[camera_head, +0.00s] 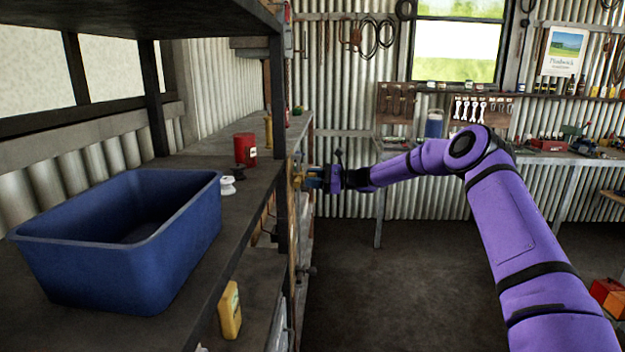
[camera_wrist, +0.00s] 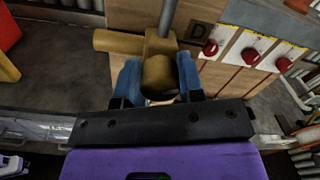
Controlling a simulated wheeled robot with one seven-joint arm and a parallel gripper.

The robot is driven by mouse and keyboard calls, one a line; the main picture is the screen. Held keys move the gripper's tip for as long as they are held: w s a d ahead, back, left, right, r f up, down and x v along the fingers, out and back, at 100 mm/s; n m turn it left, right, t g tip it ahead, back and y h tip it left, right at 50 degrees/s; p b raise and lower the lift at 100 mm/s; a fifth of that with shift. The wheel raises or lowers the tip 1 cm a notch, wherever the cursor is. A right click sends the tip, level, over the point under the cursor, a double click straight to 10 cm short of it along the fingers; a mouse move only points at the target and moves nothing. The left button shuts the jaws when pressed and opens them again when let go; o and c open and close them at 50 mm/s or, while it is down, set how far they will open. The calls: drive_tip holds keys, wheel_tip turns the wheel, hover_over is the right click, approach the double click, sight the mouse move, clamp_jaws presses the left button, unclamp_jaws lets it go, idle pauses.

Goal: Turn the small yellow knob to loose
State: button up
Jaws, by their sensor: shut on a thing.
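The small yellow knob (camera_wrist: 158,76) is in the wrist view, a dull brass-yellow round piece on a yellow fitting with a grey rod above it. My gripper (camera_wrist: 157,85) has its two blue fingers on either side of the knob, shut on it. In the head view my gripper (camera_head: 312,179) reaches left to the shelf's side, where the yellow fitting (camera_head: 297,178) shows small. The knob's marking for loose cannot be made out in either view.
In the head view a blue tub (camera_head: 120,235) and a red can (camera_head: 245,149) stand on the shelf. The floor (camera_head: 400,270) below my arm is clear.

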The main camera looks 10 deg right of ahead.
drive_tip(key=n, duration=0.6)
drive_tip(key=shift+n, duration=0.3)
drive_tip(key=n, duration=0.5)
idle(0.4)
drive_tip(key=o, duration=0.9)
drive_tip(key=v, duration=1.1)
drive_tip(key=shift+w, duration=0.15)
